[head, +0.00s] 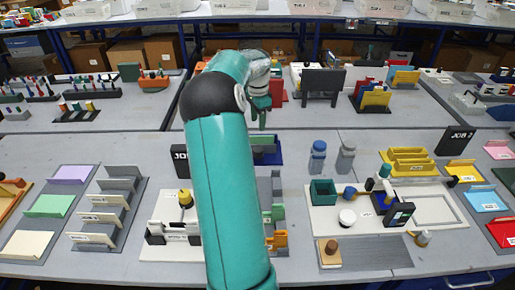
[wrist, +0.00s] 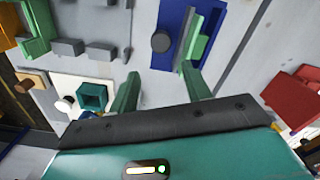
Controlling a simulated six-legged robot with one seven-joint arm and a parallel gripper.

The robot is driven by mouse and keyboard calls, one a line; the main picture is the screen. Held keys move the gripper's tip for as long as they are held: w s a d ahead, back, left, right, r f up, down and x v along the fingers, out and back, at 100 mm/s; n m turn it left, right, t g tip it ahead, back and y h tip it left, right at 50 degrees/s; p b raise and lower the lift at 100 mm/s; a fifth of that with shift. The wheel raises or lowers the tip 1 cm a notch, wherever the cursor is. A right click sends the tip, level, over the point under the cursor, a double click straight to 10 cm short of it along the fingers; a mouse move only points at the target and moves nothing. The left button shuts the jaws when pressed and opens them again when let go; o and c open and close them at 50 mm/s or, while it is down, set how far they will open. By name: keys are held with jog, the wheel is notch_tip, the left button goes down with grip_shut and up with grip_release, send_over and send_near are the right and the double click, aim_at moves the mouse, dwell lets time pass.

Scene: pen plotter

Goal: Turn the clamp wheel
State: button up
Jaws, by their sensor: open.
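A dark grey round knob (wrist: 162,41), which looks like the clamp wheel, sits at the left side of a blue base (wrist: 172,18) in the wrist view. A green bar (wrist: 203,32) stands beside it on the same base. My gripper (wrist: 160,80) is open and empty, its two green fingers spread wide. The knob lies beyond the gap between the fingertips, apart from them. In the head view the blue base (head: 268,158) is partly hidden by my arm, and I cannot make out the knob there. My gripper (head: 259,120) shows above and behind the base.
In the head view, a white board (head: 325,218) with a teal box (head: 322,192) and a black block (head: 399,214) lies to the right. Two bottles (head: 317,157) stand between. A black sign (head: 181,160) stands left of my arm. A red block (wrist: 298,95) shows in the wrist view.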

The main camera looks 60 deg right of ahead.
aim_at(257, 149)
notch_tip(257, 149, down, 14)
jog(key=shift+w+r, duration=0.1)
jog(key=shift+r, duration=0.1)
dwell(0.4)
jog(key=c, duration=0.7)
